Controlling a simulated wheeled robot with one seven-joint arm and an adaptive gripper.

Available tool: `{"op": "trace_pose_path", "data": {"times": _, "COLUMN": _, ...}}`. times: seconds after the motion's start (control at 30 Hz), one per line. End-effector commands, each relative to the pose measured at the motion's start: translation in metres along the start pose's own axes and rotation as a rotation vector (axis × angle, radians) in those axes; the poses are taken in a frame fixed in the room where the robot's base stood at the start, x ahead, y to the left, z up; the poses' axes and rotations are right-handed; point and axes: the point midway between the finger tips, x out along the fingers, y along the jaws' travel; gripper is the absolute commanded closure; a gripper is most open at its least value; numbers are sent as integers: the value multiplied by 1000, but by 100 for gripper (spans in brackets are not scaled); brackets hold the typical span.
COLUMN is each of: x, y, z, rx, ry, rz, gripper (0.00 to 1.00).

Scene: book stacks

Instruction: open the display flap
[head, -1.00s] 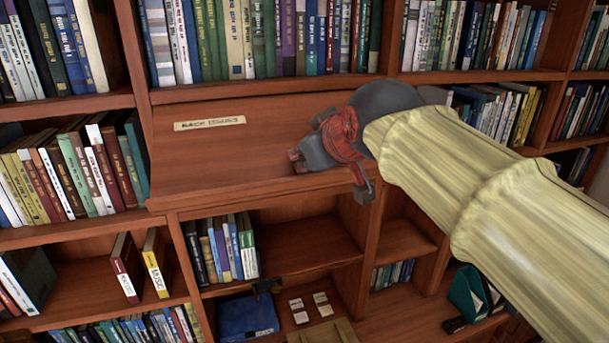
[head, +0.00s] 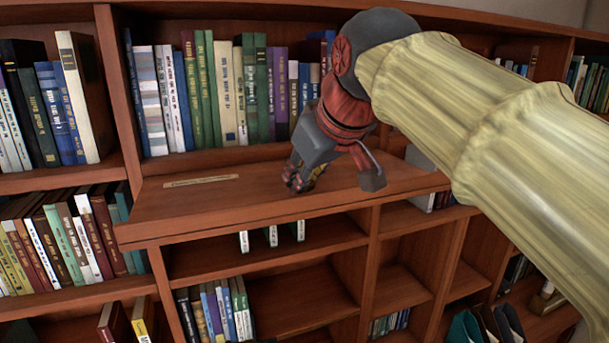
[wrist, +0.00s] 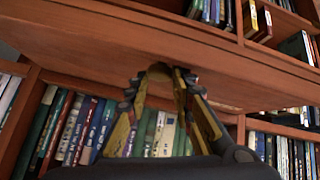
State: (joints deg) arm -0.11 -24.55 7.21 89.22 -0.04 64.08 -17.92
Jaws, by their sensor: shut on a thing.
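The display flap (head: 225,200) is a wide reddish-brown wooden panel with a pale label strip (head: 200,181) on its face. It is tilted up, close to level, with an open gap below its front edge. Three white items (head: 271,236) show in the compartment under it. My gripper (head: 303,188) reaches onto the flap's face from the right. In the wrist view, its fingers (wrist: 160,84) are shut on a small rounded knob (wrist: 158,70) on the flap (wrist: 90,50). The fingers partly hide the knob.
A row of books (head: 225,90) stands on the shelf just behind and above the flap. More books (head: 70,240) fill the shelves at left. Open, mostly empty cubbies (head: 300,295) lie below. My arm crosses the right side.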

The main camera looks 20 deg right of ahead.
Motion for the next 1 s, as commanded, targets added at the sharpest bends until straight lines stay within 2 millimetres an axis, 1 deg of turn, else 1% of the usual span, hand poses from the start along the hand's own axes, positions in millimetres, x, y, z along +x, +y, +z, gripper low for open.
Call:
{"op": "trace_pose_path", "data": {"times": 0.03, "x": 3, "y": 1, "z": 0, "rx": -1, "ry": -4, "rz": 3, "gripper": 100}}
{"op": "trace_pose_path", "data": {"times": 0.3, "x": 4, "y": 1, "z": 1, "rx": -1, "ry": -6, "rz": 3, "gripper": 100}}
{"op": "trace_pose_path", "data": {"times": 0.33, "x": 4, "y": 1, "z": 1, "rx": -1, "ry": -6, "rz": 2, "gripper": 75}}
{"op": "trace_pose_path", "data": {"times": 0.6, "x": 3, "y": 1, "z": 1, "rx": 0, "ry": -4, "rz": 1, "gripper": 59}}
{"op": "trace_pose_path", "data": {"times": 0.9, "x": 1, "y": 0, "z": 1, "rx": 0, "ry": -3, "rz": 0, "gripper": 59}}
{"op": "trace_pose_path", "data": {"times": 1.0, "x": -3, "y": 0, "z": 0, "rx": 0, "ry": -1, "rz": 1, "gripper": 59}}
